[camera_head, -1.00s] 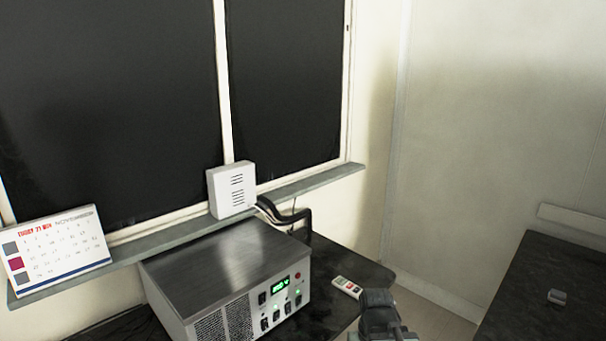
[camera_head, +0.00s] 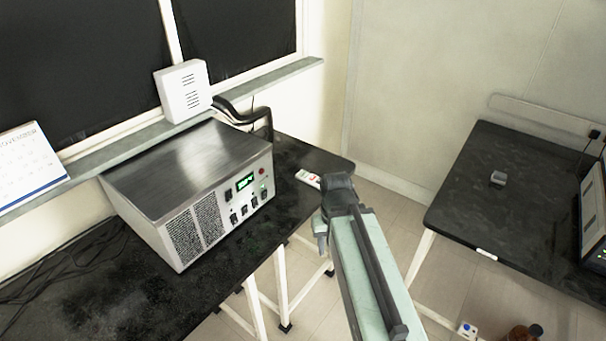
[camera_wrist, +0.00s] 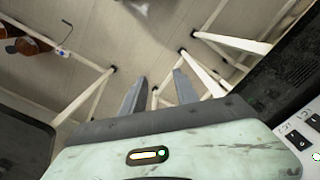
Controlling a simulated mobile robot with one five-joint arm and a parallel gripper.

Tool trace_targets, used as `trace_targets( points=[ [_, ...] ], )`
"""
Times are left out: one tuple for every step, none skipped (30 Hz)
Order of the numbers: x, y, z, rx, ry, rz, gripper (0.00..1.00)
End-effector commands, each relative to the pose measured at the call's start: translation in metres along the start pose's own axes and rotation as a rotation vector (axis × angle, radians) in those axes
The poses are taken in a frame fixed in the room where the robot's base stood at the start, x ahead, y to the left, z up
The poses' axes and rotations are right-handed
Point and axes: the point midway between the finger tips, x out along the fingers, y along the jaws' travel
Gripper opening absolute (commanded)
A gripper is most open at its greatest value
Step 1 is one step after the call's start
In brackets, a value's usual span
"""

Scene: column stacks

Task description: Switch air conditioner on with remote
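A small white remote (camera_head: 308,178) with red and green marks lies on the black table beside the metal box. My gripper (camera_head: 325,235) covers part of the view just right of it in the head view. The gap between gripper and remote is hard to judge. In the wrist view my gripper (camera_wrist: 160,90) has its two fingers apart with nothing between them, over floor and table legs. The remote cannot be made out there. No air conditioner is clearly recognisable.
A large metal box (camera_head: 190,165) with a green display fills much of the black table (camera_head: 90,285). A white slotted box (camera_head: 183,90) and a calendar (camera_head: 25,165) stand on the sill.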

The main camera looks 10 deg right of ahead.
Motion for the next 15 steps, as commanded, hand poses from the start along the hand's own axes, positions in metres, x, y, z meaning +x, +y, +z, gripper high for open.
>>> trace_targets(
  points=[
    [0.0000, 0.0000, 0.0000, 0.000, 0.000, 0.000, 0.36],
    [0.0000, 0.0000, 0.0000, 0.000, 0.000, 0.000, 0.36],
    [0.0000, 0.0000, 0.0000, 0.000, 0.000, 0.000, 0.36],
    [0.0000, 0.0000, 0.0000, 0.000, 0.000, 0.000, 0.36],
    [0.0000, 0.0000, 0.0000, 0.000, 0.000, 0.000, 0.36],
    [0.0000, 0.0000, 0.0000, 0.000, 0.000, 0.000, 0.31],
    [0.0000, 0.0000, 0.0000, 0.000, 0.000, 0.000, 0.22],
    [0.0000, 0.0000, 0.0000, 0.000, 0.000, 0.000, 0.14],
    [0.0000, 0.0000, 0.0000, 0.000, 0.000, 0.000, 0.03],
    [0.0000, 0.0000, 0.0000, 0.000, 0.000, 0.000, 0.00],
    [0.0000, 0.0000, 0.0000, 0.000, 0.000, 0.000, 0.00],
    [0.0000, 0.0000, 0.0000, 0.000, 0.000, 0.000, 0.00],
    [0.0000, 0.0000, 0.0000, 0.000, 0.000, 0.000, 0.00],
    [0.0000, 0.0000, 0.0000, 0.000, 0.000, 0.000, 0.00],
    [0.0000, 0.0000, 0.0000, 0.000, 0.000, 0.000, 0.00]
  ],
)
